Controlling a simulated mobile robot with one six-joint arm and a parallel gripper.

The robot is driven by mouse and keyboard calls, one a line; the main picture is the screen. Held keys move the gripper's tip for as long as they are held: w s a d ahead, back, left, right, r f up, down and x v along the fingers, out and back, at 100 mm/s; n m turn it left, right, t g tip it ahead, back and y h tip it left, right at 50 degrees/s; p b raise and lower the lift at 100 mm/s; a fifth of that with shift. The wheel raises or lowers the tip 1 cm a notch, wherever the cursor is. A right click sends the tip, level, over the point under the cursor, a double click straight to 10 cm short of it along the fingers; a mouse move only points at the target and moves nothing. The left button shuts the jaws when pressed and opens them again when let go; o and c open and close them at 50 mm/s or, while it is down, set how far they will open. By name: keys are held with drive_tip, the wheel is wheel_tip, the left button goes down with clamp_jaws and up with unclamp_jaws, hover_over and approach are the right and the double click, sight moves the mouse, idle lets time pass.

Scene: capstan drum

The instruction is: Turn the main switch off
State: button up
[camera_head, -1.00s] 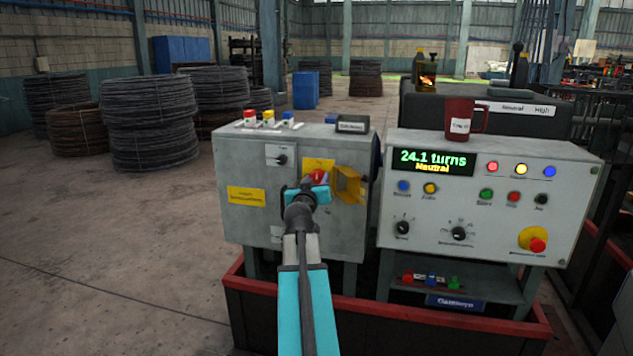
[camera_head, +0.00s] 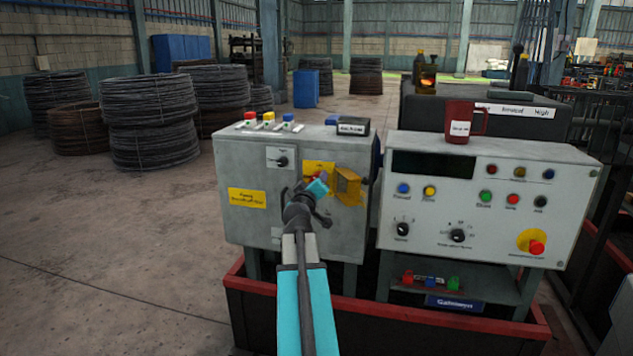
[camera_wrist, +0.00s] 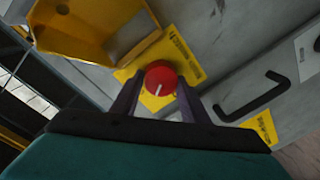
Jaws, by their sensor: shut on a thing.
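The main switch is a red rotary knob on a yellow plate, on the front of the grey cabinet (camera_head: 240,160). In the wrist view the red knob (camera_wrist: 160,77) sits between the fingertips of my gripper (camera_wrist: 155,95), which is shut on it. A pale mark shows on the knob's face. In the head view my gripper (camera_head: 318,187) is at the yellow plate and hides most of the knob. A yellow hinged cover (camera_head: 348,186) stands open to the right of the knob; it also shows at upper left in the wrist view (camera_wrist: 85,40).
A black handle (camera_wrist: 253,98) juts from the cabinet near my gripper. The control panel (camera_head: 480,195) at the right has a dark display (camera_head: 433,163) and unlit-looking lamps. A red mug (camera_head: 462,122) stands on top of it. Wire coils stand at the back left; floor at left is clear.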

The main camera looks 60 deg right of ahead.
drive_tip(key=n+g+p, duration=0.1)
drive_tip(key=n+p, duration=0.3)
drive_tip(key=n, duration=0.7)
drive_tip(key=shift+w, duration=0.1)
drive_tip(key=shift+f, duration=0.1)
idle(0.4)
drive_tip(key=o, duration=1.1)
drive_tip(key=shift+c, duration=0.2)
drive_tip(key=shift+a, duration=0.1)
drive_tip(key=b+v, duration=0.2)
drive_tip(key=v, duration=0.6)
drive_tip(key=shift+b, duration=0.4)
